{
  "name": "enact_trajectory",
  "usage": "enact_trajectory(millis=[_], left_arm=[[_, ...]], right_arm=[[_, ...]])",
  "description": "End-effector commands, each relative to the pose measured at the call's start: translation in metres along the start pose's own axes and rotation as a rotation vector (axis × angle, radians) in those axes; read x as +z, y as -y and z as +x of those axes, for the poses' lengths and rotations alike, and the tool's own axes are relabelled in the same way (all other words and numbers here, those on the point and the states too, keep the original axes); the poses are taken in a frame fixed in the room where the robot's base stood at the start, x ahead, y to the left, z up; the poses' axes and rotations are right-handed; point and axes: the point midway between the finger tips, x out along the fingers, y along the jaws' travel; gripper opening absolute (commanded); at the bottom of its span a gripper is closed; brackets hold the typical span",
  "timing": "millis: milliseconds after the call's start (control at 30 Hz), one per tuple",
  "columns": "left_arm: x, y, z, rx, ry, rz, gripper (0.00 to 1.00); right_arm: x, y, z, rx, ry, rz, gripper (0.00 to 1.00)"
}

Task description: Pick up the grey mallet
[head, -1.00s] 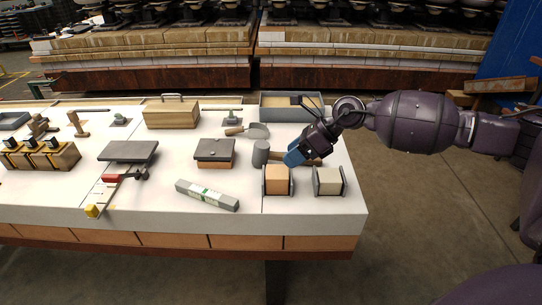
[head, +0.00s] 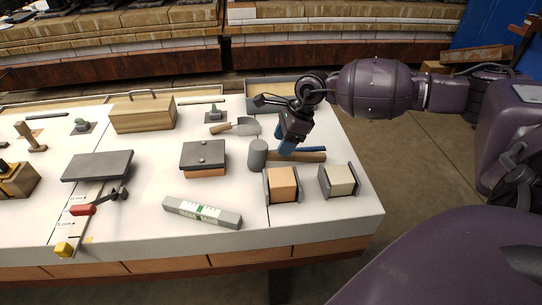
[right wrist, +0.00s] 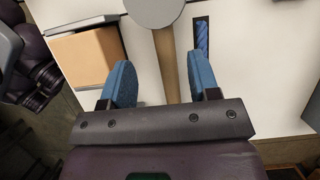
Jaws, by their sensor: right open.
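The grey mallet lies on the white table, with its grey head (head: 258,153) to the left and its wooden handle (head: 310,156) pointing right. My right gripper (head: 286,146) is over the mallet handle near the head. In the right wrist view the two blue fingers of my right gripper (right wrist: 163,85) are apart, with the wooden handle (right wrist: 169,62) between them. The grey mallet head (right wrist: 154,10) is at the top of that view. The handle does not appear to touch either finger. My left gripper is not in view.
A block in a grey holder (head: 282,184) and a paler block in another holder (head: 341,180) stand in front of the mallet. A blue item (right wrist: 202,38) lies beside the handle. A level-like bar (head: 202,212) is front left.

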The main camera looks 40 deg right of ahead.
Motion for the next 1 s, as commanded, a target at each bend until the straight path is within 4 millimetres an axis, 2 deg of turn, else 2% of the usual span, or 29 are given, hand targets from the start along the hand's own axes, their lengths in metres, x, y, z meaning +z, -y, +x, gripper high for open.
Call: enact_trajectory(millis=[33, 267, 600, 833, 867, 1000], left_arm=[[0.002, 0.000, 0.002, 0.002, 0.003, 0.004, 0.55], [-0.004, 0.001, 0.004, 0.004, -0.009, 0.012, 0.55], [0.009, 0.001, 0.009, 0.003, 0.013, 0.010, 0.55], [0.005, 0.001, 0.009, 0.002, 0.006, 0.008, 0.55], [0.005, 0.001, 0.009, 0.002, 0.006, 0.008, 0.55], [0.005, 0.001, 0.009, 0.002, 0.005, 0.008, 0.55]], right_arm=[[-0.001, 0.000, 0.008, 0.004, -0.001, 0.002, 0.56], [0.000, 0.001, 0.020, 0.001, 0.001, 0.001, 0.56], [0.002, 0.004, 0.063, 0.003, -0.001, 0.002, 0.56], [0.003, 0.005, 0.062, -0.002, 0.001, 0.001, 0.56], [0.003, 0.005, 0.062, -0.002, 0.001, 0.001, 0.54], [0.003, 0.005, 0.062, -0.002, 0.001, 0.001, 0.33]])
